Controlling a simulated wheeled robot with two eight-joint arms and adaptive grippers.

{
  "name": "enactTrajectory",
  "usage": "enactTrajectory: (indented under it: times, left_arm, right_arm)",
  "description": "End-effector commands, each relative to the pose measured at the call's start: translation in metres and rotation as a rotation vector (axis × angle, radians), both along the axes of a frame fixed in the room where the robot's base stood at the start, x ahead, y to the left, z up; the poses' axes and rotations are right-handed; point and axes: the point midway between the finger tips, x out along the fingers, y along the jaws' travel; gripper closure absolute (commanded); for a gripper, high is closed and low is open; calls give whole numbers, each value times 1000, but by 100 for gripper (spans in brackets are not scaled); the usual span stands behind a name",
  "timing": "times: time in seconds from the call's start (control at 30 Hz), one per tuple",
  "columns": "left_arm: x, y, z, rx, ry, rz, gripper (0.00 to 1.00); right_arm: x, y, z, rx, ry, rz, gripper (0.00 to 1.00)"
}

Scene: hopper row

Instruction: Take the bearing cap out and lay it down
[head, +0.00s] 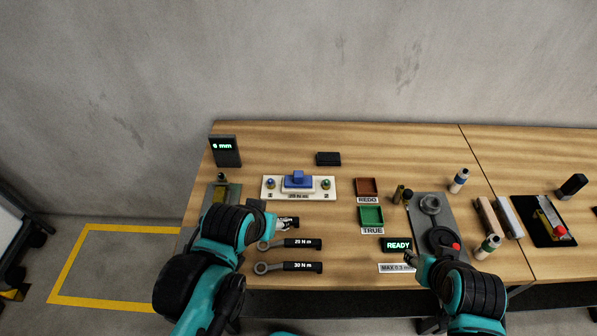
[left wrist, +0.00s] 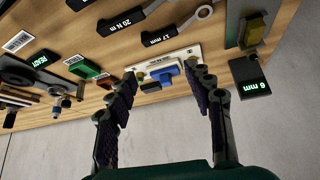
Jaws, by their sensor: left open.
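The bearing cap appears to be the blue block (head: 298,180) seated at the middle of a white fixture plate (head: 270,195), with a bolt-like post on each side. In the left wrist view the blue block (left wrist: 167,74) shows beyond and between my fingers, partly on the white plate (left wrist: 194,52). My left gripper (left wrist: 165,88) is open and empty, apart from the block. In the head view it is mostly hidden by my arm, in front and left of the plate. My right gripper (head: 410,258) is small beside the READY display; its jaws are unclear.
Torque wrenches (head: 300,244) lie in front of the plate. A display reading 6 mm (head: 226,150) stands at the back left. A red REDO tray (head: 367,180), a green TRUE tray (head: 371,208) and a black block (head: 328,158) are nearby.

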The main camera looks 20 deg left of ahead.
Motion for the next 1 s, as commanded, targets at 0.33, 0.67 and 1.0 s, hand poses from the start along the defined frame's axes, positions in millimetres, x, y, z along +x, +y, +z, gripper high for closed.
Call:
enactTrajectory:
  times: [0.33, 0.67, 1.0]
  left_arm:
    - [92, -1, 38, -298, 209, 551, 48]
    - [199, -1, 9, -489, 385, 1236, 48]
    - [250, -2, -40, -529, 434, 1682, 48]
  right_arm:
    - [0, 0, 12, 0, 0, 0, 60]
    - [0, 0, 23, 0, 0, 0, 60]
    - [0, 0, 29, 0, 0, 0, 60]
